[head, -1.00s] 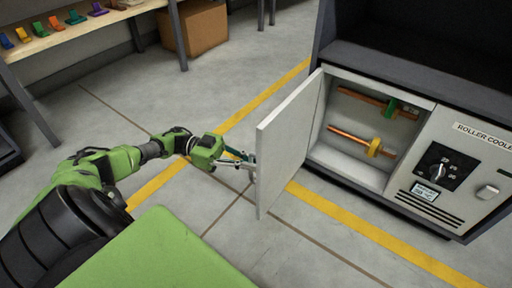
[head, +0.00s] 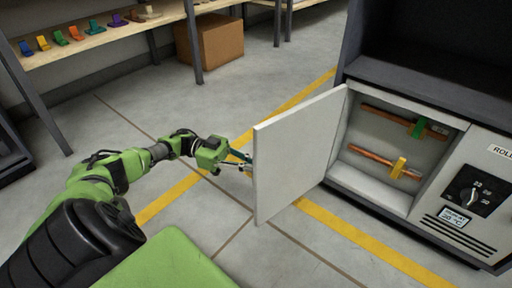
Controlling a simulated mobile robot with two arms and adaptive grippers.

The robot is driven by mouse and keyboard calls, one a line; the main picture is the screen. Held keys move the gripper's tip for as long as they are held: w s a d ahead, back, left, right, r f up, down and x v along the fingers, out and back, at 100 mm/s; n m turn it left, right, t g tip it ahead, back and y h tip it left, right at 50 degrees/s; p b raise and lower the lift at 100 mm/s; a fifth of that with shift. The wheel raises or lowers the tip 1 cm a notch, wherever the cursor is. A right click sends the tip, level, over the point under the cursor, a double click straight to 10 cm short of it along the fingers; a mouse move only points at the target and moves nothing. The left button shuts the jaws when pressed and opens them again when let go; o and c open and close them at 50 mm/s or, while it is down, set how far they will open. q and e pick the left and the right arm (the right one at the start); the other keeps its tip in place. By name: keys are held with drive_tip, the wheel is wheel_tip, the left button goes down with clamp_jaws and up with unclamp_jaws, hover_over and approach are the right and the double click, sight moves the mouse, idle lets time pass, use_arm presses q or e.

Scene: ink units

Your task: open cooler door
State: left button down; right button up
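The white cooler door (head: 295,155) stands wide open, swung out to the left from the roller cooler (head: 462,195). Inside the compartment, two copper-coloured rollers lie one above the other, the upper with a green piece (head: 419,128) and the lower with a yellow piece (head: 398,168). My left gripper (head: 243,161) is at the outer face of the door, near its free edge. The door's edge partly hides the fingertips and any handle, so I cannot tell whether they grip it. My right gripper is out of view.
A control panel with a dial (head: 470,194) and small display is right of the compartment. Yellow lines cross the floor, which is clear left of the door.

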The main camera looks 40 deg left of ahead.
use_arm(q)
drive_tip(key=c, duration=2.2)
unclamp_jaws()
drive_tip(key=shift+s+f, duration=0.1)
drive_tip(key=shift+s, duration=0.1)
drive_tip(key=shift+o, duration=0.2)
drive_tip(key=v, duration=0.7)
drive_tip(key=shift+a, duration=0.25)
drive_tip(key=shift+s, duration=0.1)
drive_tip(key=shift+a, duration=0.1)
